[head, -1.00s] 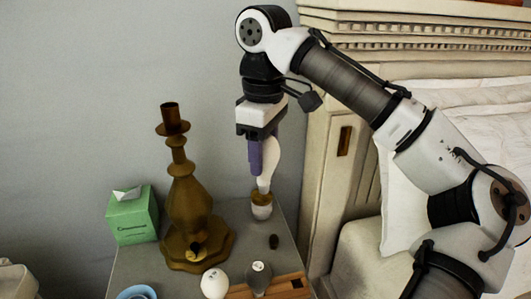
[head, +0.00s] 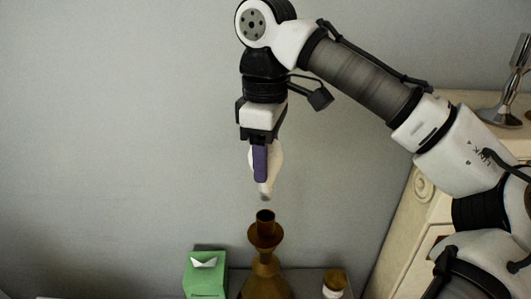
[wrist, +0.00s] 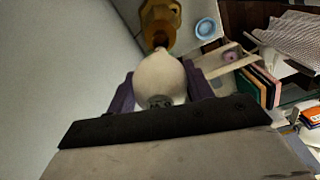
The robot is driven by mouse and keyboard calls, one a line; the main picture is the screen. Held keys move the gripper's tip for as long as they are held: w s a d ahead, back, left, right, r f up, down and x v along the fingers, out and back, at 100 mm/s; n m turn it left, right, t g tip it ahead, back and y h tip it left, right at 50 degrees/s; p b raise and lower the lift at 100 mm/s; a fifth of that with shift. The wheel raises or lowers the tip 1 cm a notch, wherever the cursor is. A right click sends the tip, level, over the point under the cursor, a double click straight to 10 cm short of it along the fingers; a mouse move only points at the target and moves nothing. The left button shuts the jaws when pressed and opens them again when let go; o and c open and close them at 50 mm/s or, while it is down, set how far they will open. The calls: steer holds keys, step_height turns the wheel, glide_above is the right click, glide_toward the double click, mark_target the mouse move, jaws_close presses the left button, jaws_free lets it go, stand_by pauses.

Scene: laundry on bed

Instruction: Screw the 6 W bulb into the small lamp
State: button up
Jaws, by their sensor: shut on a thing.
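My gripper (head: 261,165) is shut on a white bulb (head: 266,190), which hangs with its narrow end down. The bulb also shows between the purple fingers in the wrist view (wrist: 160,78); its printed mark is too small to read. The brown, brass-like lamp (head: 265,262) stands upright below, its open socket (head: 265,217) a little under the bulb's tip in the head view. There is a visible gap between bulb and socket. The lamp's body also shows beyond the bulb in the wrist view (wrist: 160,18). Its base is cut off in the head view.
A green tissue box (head: 206,272) stands left of the lamp and a small white jar with a brown top (head: 334,284) stands right. A silver stand (head: 503,110) is at the far right. A blue bowl (wrist: 206,28) shows in the wrist view.

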mark_target(266, 185)
stand_by(0.5)
steer(key=shift+f+b, duration=0.8)
steer(key=shift+f, duration=2)
steer(key=shift+f, duration=0.35)
steer(key=o, duration=1)
steer(key=shift+o, duration=0.2)
step_height(266, 185, up, 14)
steer(key=shift+f, duration=0.1)
steer(key=shift+s, duration=0.1)
